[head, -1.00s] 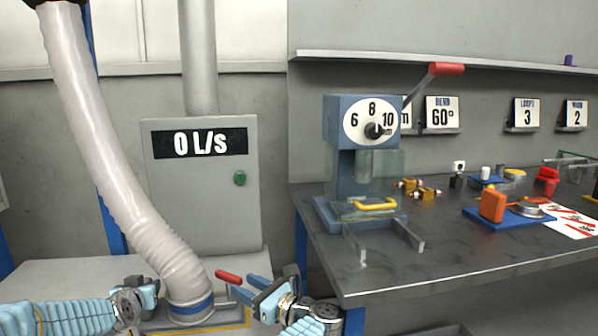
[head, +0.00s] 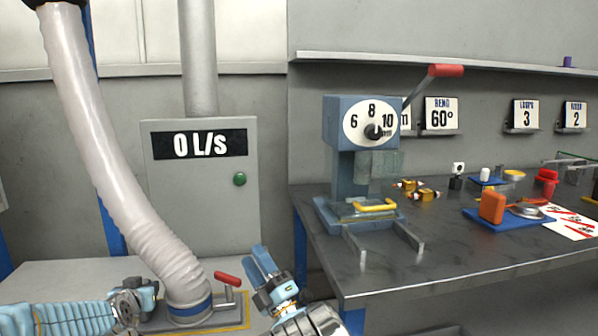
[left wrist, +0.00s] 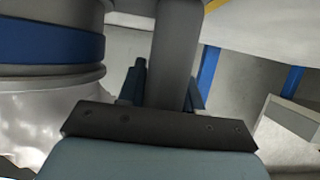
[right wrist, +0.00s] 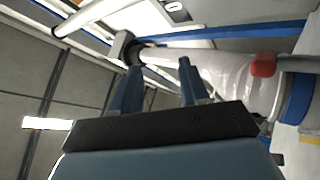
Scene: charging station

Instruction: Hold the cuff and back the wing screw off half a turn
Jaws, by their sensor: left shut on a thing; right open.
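The pale ribbed hose ends in a grey cuff with a blue band (head: 190,308), upright on a low plate; the band also shows in the left wrist view (left wrist: 45,42). My left gripper (head: 150,290) is at the cuff's left side, shut on a grey bar (left wrist: 176,60) next to the cuff. A red-ended handle (head: 228,279) on a thin post stands just right of the cuff; it appears to be the wing screw. It also shows in the right wrist view (right wrist: 263,64). My right gripper (head: 262,262) is open and empty, pointing up, right of the handle and apart from it.
A grey box (head: 203,200) reading 0 L/s with a green button stands behind the hose. On the right, a dark workbench (head: 450,250) carries a blue press (head: 345,180) and small parts. Its front left corner is close to my right gripper.

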